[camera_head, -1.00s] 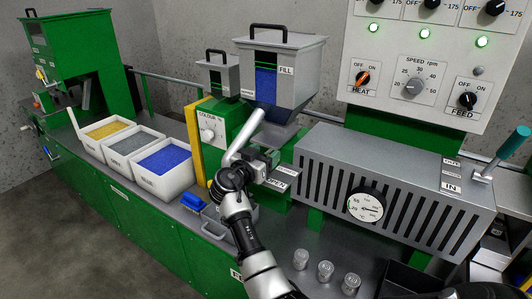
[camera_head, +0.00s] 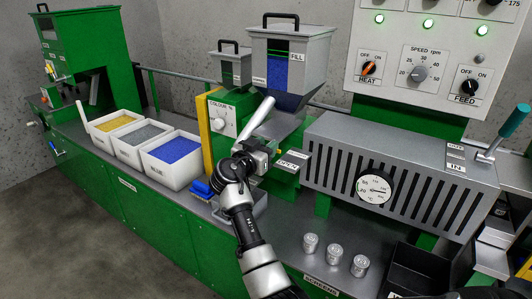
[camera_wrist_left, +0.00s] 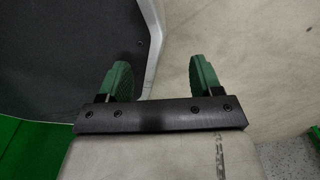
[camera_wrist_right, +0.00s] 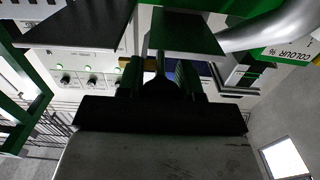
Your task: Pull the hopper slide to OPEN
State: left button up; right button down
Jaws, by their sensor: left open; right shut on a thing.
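The grey hopper (camera_head: 312,62), with blue pellets behind its window and a FILL label, stands above the green machine body. My right gripper (camera_head: 262,152) is below the hopper, left of the OPEN label (camera_head: 288,164). In the right wrist view its fingers (camera_wrist_right: 159,80) are shut on a dark knob (camera_wrist_right: 160,86), which appears to be the slide's handle. The slide plate itself is mostly hidden by the gripper, so its exact position cannot be told. My left gripper (camera_wrist_left: 160,82) is open and empty in the left wrist view, near a dark panel.
A pale sloping tube (camera_head: 260,117) runs close above my right gripper. White bins of yellow, grey and blue pellets (camera_head: 170,160) stand to the left. A slotted grey barrel cover (camera_head: 420,165) with a dial is at right. Several small metal cups (camera_head: 310,243) stand in front.

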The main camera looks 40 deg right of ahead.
jog(key=shift+s+a, duration=0.2)
jog(key=shift+a, duration=0.35)
jog(key=shift+d+f, duration=0.1)
jog(key=c, duration=1.2)
grip_release()
jog(key=o, duration=0.4)
jog(key=shift+o, duration=0.2)
pick_arm(q)
jog(key=shift+w+d+f, duration=0.2)
jog(key=shift+d+f, duration=0.25)
jog(key=shift+f, duration=0.05)
jog(key=shift+b, duration=0.3)
